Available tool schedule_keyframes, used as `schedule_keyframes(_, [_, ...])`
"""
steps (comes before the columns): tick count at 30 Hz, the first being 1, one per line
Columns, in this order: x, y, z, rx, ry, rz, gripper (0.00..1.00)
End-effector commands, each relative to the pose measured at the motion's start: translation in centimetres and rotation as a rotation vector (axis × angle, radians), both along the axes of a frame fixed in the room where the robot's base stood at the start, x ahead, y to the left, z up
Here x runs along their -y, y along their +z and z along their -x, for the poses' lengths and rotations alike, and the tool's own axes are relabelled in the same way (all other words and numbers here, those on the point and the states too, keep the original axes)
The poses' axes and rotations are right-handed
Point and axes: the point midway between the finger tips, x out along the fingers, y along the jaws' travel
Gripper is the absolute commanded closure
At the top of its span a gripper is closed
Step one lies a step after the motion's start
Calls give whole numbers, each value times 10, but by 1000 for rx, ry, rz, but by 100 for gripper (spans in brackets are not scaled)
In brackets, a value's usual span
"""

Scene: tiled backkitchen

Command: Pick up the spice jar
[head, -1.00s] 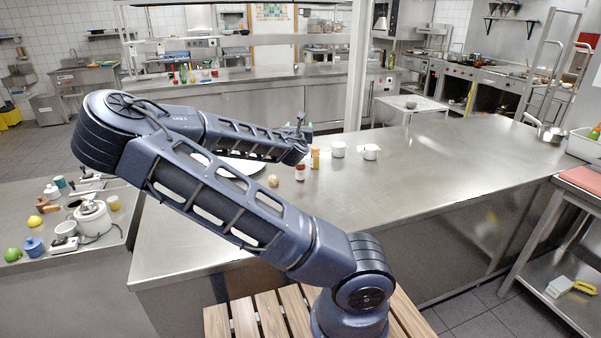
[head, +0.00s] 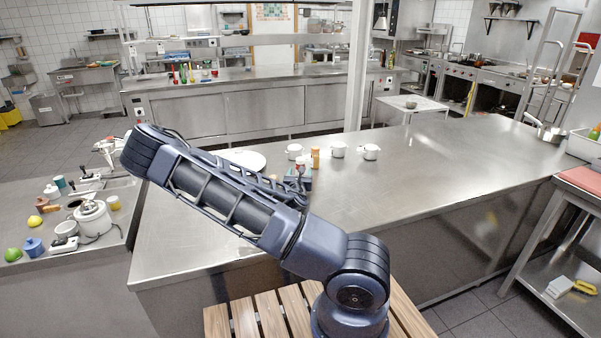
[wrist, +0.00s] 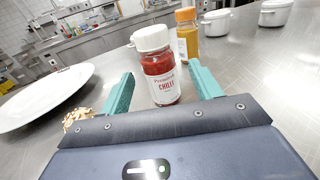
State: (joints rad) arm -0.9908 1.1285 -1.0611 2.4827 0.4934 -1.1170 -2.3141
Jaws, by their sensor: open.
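A spice jar (wrist: 160,68) with a white cap, red contents and a label reading "CHILLI" stands upright on the steel counter. In the wrist view it is between the two teal fingers of my gripper (wrist: 161,80), which is open, with gaps visible beside the jar.
A white plate (wrist: 42,96) lies to the left, with a small nut-like heap (wrist: 77,118) beside my left finger. White pots (head: 338,151) stand behind and to the right.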

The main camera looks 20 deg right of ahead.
Motion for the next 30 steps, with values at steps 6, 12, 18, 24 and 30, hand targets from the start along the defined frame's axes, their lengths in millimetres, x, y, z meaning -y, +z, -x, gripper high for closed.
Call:
schedule_keyframes(6, [12,1,-24,0,-1,-1,37])
schedule_keyframes(12, [21,0,-46,0,0,0,37])
schedule_keyframes(18, [23,0,-51,-1,0,0,37])
schedule_keyframes(24, [23,0,-51,-1,0,0,47])
schedule_keyframes(30, [23,0,-51,-1,0,0,86])
